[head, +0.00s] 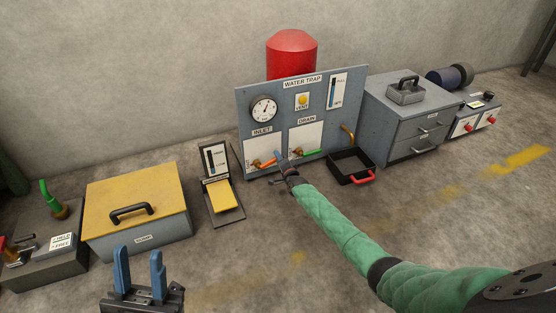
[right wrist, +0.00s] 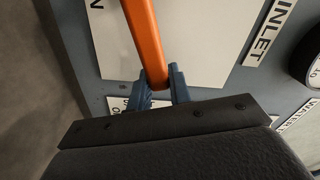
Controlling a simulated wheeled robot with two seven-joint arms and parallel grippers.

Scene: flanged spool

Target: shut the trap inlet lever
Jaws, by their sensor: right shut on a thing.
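The orange inlet lever (head: 265,163) is on the water trap panel (head: 350,101), below the INLET label. It lies close to level, tilted slightly. My right gripper (head: 280,158) reaches the panel and is shut on the lever's free end. In the right wrist view the orange inlet lever (right wrist: 142,40) runs down between the blue fingers of my right gripper (right wrist: 160,88). The fingers hide part of its tip. My left gripper (head: 139,272) is open and empty, at the lower left of the head view, in front of the yellow-lidded box.
The green drain lever (head: 309,153) is just right of my right gripper. A black tray with a red handle (head: 362,178) stands on the floor below the spout. A yellow pedal (head: 222,196) and a yellow-lidded box (head: 135,205) stand to the left.

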